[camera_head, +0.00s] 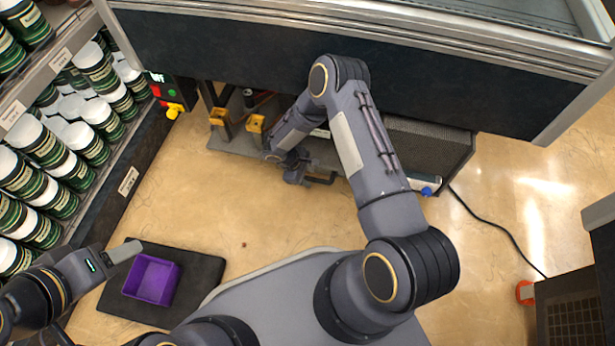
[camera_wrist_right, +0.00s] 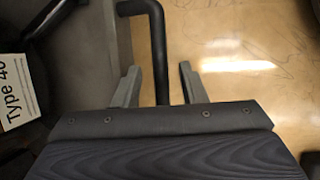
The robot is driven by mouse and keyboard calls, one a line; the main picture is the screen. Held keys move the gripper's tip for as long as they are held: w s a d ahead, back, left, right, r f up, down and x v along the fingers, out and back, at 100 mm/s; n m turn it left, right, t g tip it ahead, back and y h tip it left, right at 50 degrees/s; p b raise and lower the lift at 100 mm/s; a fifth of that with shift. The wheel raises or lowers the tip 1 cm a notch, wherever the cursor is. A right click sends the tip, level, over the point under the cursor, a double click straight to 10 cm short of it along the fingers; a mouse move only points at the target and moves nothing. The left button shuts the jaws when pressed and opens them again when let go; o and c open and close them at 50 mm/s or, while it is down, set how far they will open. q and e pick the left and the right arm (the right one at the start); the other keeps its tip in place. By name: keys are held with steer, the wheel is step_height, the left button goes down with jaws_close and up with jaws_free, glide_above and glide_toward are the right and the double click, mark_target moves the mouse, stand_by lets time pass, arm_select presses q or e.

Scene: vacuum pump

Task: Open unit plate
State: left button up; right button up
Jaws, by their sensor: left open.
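The unit (camera_head: 400,165), a low dark grey body with a perforated top, sits under the front panel of the large cabinet. A black bent handle (camera_wrist_right: 158,45) sticks out beside its grey surface in the right wrist view. My right gripper (camera_wrist_right: 160,80) is open, with a finger on each side of the handle bar and gaps showing between. In the head view my right gripper (camera_head: 297,172) is at the unit's front edge, partly hidden by my arm. My left gripper (camera_head: 128,250) is open beside the purple bin, away from the unit.
The purple bin (camera_head: 151,279) stands on a black mat (camera_head: 195,290) at lower left. Shelves of green and white cans (camera_head: 84,145) line the left side. A black cable (camera_head: 500,232) crosses the floor at right.

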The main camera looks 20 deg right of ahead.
steer(key=shift+d+f, duration=0.1)
steer(key=shift+f, duration=0.05)
steer(key=shift+c, duration=0.4)
jaws_close()
steer(key=shift+s, duration=0.1)
